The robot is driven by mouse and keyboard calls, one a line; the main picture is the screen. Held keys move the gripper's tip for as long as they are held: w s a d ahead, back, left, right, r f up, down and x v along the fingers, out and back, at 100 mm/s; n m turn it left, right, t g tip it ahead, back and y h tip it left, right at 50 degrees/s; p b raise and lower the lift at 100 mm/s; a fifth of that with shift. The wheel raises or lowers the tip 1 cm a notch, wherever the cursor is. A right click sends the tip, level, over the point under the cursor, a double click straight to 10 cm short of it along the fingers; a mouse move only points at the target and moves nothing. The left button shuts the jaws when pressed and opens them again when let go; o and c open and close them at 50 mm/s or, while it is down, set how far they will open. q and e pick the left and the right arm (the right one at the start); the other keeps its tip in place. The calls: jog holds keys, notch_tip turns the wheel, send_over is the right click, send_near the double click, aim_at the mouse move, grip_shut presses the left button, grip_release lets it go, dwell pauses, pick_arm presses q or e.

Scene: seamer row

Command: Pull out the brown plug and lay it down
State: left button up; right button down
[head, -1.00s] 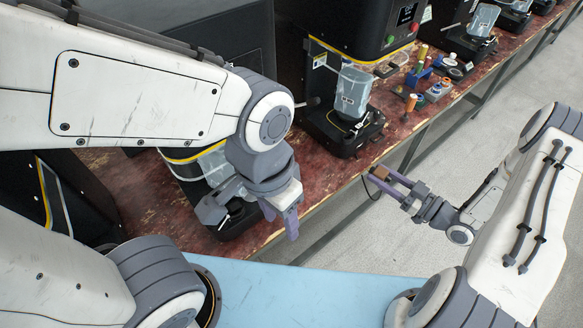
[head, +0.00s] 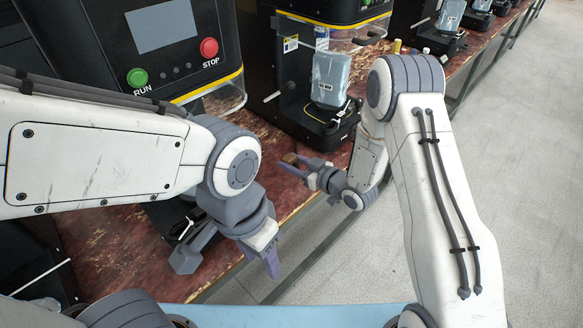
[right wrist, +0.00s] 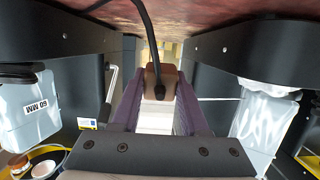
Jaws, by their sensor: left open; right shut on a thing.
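The brown plug (head: 289,158) is between the fingertips of my right gripper (head: 300,165), near the bench's front edge in the head view. In the right wrist view the brown plug (right wrist: 160,80) sits between the purple fingers, with a black cable (right wrist: 147,40) running from it to the top of the picture. No socket shows at the plug; whether its far side touches anything is hidden. My left gripper (head: 268,256) is open and empty, lower in the head view, in front of the bench edge and apart from the plug.
A worn red bench (head: 285,190) carries a row of black machines. The near one has a green RUN button (head: 137,77) and a red STOP button (head: 209,47). A translucent blue jar (head: 331,77) stands on the farther machine's base. Grey floor (head: 510,170) at right is clear.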

aim_at(292, 184)
jog(key=shift+f+b, duration=2.45)
jog(key=shift+f, duration=1)
jog(key=shift+c, duration=1.7)
grip_release()
jog(key=shift+d, duration=0.1)
jog(key=v, duration=1)
jog(key=shift+s+r, duration=0.15)
